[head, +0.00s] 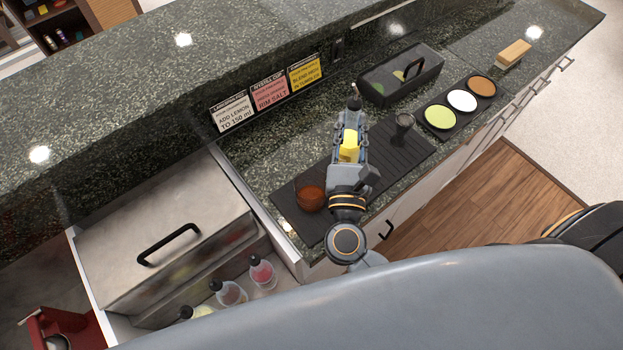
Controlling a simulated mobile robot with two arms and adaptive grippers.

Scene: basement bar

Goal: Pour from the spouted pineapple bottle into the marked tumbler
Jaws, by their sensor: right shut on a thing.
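My right gripper (350,128) is over the dark ribbed bar mat, shut on a yellow bottle. The bottle (349,148) shows between the fingers, and its dark spout (354,103) sticks out beyond the fingertips. The gripper hides most of the bottle, so I cannot tell how far it tilts. A clear tumbler (310,195) with reddish-brown liquid low in it stands on the left end of the mat, left of and nearer than the gripper. Its marks are too small to see. My left gripper is not in view.
A dark metal cup (404,124) stands on the mat (420,150) just right of the gripper. Several bottles (262,271) stand in the well at lower left. Recipe cards line the ledge.

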